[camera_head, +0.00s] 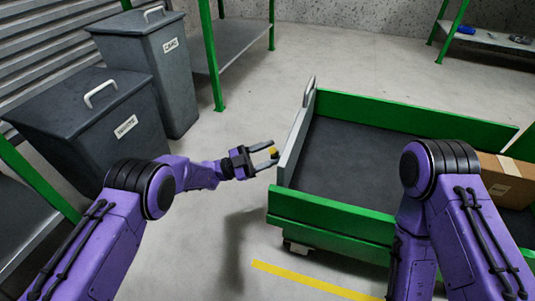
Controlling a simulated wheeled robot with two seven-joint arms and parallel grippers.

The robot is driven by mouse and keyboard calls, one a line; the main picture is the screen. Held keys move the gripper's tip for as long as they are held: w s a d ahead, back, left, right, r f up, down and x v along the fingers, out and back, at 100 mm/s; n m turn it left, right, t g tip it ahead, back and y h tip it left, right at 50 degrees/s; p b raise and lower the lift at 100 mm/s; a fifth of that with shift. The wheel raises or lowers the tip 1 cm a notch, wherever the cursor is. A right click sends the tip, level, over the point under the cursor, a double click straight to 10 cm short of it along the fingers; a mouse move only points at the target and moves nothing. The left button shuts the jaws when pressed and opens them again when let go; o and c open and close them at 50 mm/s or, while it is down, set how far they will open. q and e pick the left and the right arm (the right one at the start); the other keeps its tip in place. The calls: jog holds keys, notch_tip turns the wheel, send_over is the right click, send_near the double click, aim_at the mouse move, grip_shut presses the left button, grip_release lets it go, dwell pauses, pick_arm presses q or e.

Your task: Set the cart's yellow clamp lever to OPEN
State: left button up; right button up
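The cart (345,112) has green side boards, a dark bed and a grey end panel (293,150) on its left. A small yellow piece (273,152), which looks like the clamp lever, shows just left of that panel. My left gripper (268,156) points right at the panel, with its fingers spread apart and the yellow piece between their tips. I cannot tell whether the fingers touch it. The lever's setting and any OPEN mark are too small to read. My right arm comes in at the lower right; its gripper is out of view.
A cardboard box (505,178) sits at the cart's right end. Two lidded grey bins (150,55) (85,110) stand at the left. Green-framed shelves (238,42) are behind. A yellow line (310,281) marks the floor in front. The floor behind the cart is clear.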

pick_arm(q)
jog(key=p+v, duration=0.2)
jog(key=v, duration=0.8)
jog(key=shift+a, duration=0.25)
pick_arm(e)
jog(key=shift+w+d+r+m+t+h, duration=0.25)
jog(key=shift+w+r+m+t+h, duration=0.25)
jog(key=shift+w+r+m+t, duration=0.55)
pick_arm(q)
jog(key=shift+f, duration=0.1)
pick_arm(e)
jog(key=shift+r, duration=0.2)
